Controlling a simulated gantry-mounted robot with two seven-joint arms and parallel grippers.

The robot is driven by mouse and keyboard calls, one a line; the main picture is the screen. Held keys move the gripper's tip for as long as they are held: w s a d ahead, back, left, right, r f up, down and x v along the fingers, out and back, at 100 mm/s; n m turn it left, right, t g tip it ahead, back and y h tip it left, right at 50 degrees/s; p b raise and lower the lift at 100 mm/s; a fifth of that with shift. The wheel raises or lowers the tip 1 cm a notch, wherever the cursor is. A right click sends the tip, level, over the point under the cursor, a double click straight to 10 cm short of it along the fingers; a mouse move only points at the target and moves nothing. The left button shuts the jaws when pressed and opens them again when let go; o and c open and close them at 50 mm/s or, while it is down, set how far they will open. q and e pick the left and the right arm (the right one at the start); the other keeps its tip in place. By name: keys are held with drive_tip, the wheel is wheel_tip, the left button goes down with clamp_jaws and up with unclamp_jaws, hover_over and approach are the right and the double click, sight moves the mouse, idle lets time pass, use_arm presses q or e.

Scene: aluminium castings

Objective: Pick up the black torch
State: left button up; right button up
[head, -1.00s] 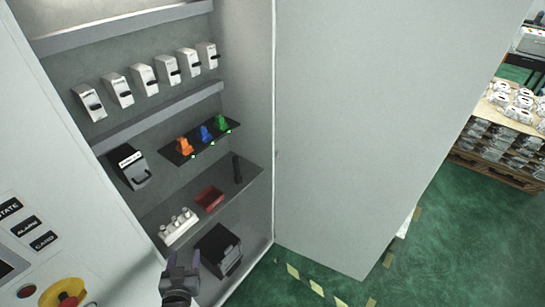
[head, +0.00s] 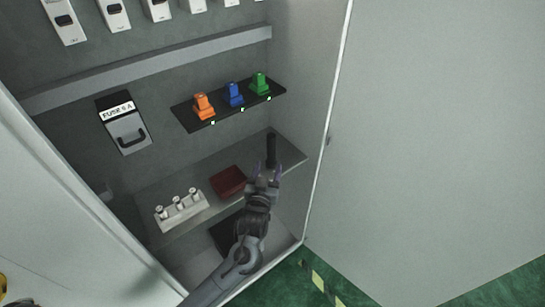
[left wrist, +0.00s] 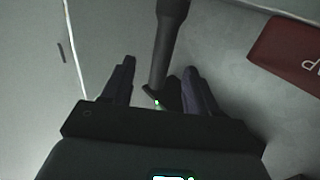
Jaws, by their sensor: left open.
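The black torch (head: 271,149) stands upright near the right end of the cabinet's lower shelf. My left gripper (head: 265,174) is open just in front of the torch, as the head view shows it. In the left wrist view the torch (left wrist: 168,45) comes down from the top edge, and its lower part appears between the two dark fingers of my left gripper (left wrist: 158,88). The fingers look apart from it, with a gap on the left side. My right gripper is in neither view.
A dark red box (head: 228,181) lies left of the torch, also in the left wrist view (left wrist: 290,55). A small shelf (head: 228,111) with orange, blue and green items is above. The cabinet's side wall (head: 312,100) is close on the right.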

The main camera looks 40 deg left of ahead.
sight(270, 153)
use_arm(q)
drive_tip(key=x, duration=0.3)
drive_tip(key=shift+w+a, duration=0.1)
drive_tip(key=shift+w, duration=0.1)
drive_tip(key=shift+b+x, duration=0.4)
drive_tip(key=shift+x, duration=2.15)
drive_tip(key=shift+s+a+r, duration=0.1)
drive_tip(key=shift+a+r, duration=0.1)
clamp_jaws()
